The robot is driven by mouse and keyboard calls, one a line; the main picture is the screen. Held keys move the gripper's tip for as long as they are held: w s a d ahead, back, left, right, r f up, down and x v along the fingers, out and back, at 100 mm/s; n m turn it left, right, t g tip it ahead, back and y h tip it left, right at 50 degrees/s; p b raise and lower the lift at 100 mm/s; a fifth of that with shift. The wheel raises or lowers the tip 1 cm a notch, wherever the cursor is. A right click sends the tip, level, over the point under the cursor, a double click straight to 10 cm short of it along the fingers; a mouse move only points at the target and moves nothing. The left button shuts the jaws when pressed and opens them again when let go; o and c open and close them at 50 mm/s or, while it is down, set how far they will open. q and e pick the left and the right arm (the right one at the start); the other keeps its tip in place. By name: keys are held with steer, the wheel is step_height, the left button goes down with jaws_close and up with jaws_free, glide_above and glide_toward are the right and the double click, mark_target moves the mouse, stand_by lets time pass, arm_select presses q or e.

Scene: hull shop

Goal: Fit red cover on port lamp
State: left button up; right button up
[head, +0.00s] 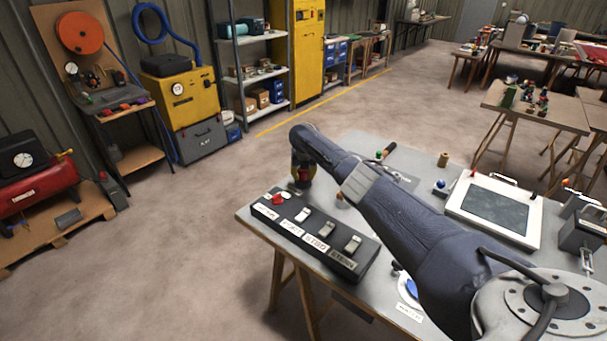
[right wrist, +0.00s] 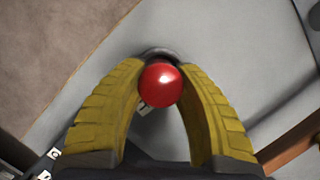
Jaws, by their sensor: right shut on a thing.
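My right gripper (head: 302,176) points down over the far left corner of the table, just behind the switch box. In the right wrist view its yellow fingers (right wrist: 160,90) are closed on the round, shiny red cover (right wrist: 160,85). Just beyond the cover is a dark grey rounded rim (right wrist: 158,52), mostly hidden; I cannot tell whether it is the port lamp or whether the cover touches it. My left gripper is in neither view.
The black switch box (head: 318,234) has labelled white rockers and a red knob. A framed dark panel (head: 497,209) lies on the table (head: 440,165) at right. A blue-topped piece (head: 441,184) and a tan cylinder (head: 443,159) stand beyond my right arm.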

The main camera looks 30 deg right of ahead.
steer(key=shift+f, duration=0.2)
stand_by(0.6)
steer(key=o, duration=1.5)
steer(key=shift+r, duration=0.1)
steer(key=shift+r, duration=3.85)
